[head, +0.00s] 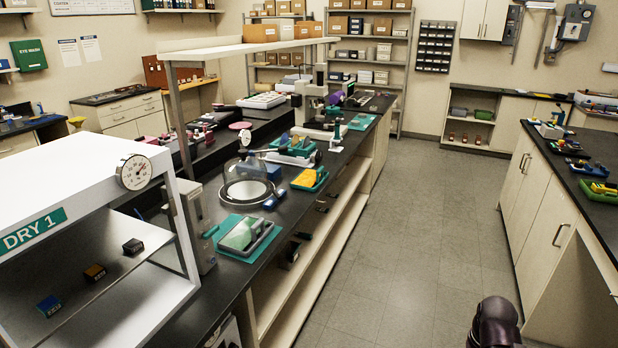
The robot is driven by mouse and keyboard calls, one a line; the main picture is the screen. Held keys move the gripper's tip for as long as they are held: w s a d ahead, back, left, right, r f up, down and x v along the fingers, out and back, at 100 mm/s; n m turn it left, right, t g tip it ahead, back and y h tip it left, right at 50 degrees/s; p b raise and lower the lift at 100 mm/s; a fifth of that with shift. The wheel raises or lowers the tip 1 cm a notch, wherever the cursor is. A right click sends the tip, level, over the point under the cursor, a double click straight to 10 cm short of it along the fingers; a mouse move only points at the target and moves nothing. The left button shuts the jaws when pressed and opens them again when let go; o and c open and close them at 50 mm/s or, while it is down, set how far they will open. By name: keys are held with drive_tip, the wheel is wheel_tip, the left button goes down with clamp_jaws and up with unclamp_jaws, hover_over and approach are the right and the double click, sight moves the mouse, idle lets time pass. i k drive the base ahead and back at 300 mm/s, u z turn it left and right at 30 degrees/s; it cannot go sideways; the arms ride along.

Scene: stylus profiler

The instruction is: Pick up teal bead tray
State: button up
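A small teal tray (321,183) with something yellow in it sits near the front edge of the long black bench. Another teal tray-like item (300,158), with white and yellow things on it, lies just behind it. Nearer, a grey-rimmed tray (262,239) with a pale green inside rests on a teal mat (225,222). I cannot tell for sure which of these is the bead tray, and no beads can be made out. My gripper is not in view; only a dark rounded part of my arm shows at the bottom right.
A white dry cabinet (90,165) with a dial stands at the near left. A glass-topped round dish (247,192) and a grey upright device (197,230) crowd the bench. The floor aisle (410,200) is clear. A right-hand bench (585,180) holds several small colourful items.

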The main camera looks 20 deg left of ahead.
sight(310, 180)
drive_tip(key=i, duration=2.55)
drive_tip(key=u, duration=0.2)
drive_tip(key=k, duration=0.15)
drive_tip(key=u, duration=1.6)
